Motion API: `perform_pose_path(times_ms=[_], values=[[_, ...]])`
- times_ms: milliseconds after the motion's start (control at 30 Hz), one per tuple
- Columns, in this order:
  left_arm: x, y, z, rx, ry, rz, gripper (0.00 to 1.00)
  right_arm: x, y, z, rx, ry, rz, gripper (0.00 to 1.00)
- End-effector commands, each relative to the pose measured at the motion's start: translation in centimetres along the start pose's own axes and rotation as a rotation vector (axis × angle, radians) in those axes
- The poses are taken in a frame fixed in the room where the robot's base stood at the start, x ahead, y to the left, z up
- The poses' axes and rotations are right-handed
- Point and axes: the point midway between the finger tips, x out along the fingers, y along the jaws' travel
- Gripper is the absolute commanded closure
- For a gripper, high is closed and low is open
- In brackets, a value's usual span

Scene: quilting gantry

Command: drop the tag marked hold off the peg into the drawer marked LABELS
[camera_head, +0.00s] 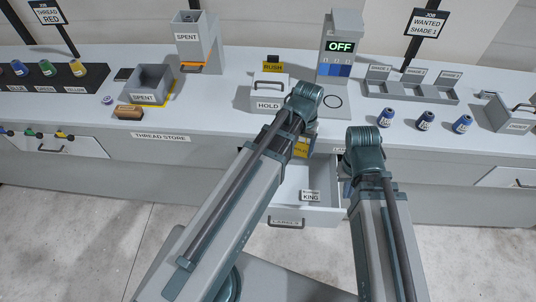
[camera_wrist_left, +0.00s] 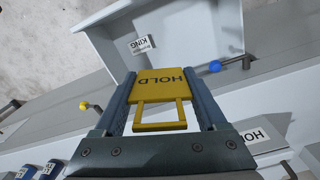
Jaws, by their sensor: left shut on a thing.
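The yellow tag marked HOLD (camera_wrist_left: 160,84) is between the fingers of my left gripper (camera_wrist_left: 165,95), which is shut on it. Its open loop points toward the wrist, and no peg shows through the loop. In the head view the tag (camera_head: 301,148) is partly hidden by my left arm. The LABELS drawer (camera_head: 285,222) stands pulled out below the counter, and it fills the top of the wrist view (camera_wrist_left: 190,30). The tag appears at the drawer's counter-side edge; its height above it is unclear.
A white tag marked KING (camera_head: 310,196) lies in the drawer. A blue-tipped peg (camera_wrist_left: 214,66) and a yellow-tipped peg (camera_wrist_left: 84,105) stick out near the drawer. A box marked HOLD (camera_head: 268,104) stands on the counter behind. My right arm is close to the drawer's right side.

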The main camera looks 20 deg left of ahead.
Motion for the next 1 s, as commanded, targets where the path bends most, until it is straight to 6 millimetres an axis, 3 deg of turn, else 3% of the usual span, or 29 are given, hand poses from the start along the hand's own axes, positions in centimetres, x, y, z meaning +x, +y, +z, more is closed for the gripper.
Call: perform_pose_path(times_ms=[300,500,700,1000], values=[[7.5,-2.2,-2.6,-0.127,0.000,0.000,0.96,7.5,-0.7,-0.4,0.001,0.000,0.000,1.00],[11.5,-3.9,-4.1,-0.220,0.000,0.000,0.96,11.4,-1.1,-0.7,0.001,0.000,0.000,1.00],[13.0,-4.8,-4.8,-0.267,0.000,0.000,0.96,12.9,-1.2,-0.8,0.001,0.000,0.000,1.00],[13.2,-4.9,-4.8,-0.275,0.000,0.000,0.96,13.1,-1.2,-0.8,0.001,0.000,0.000,1.00]])
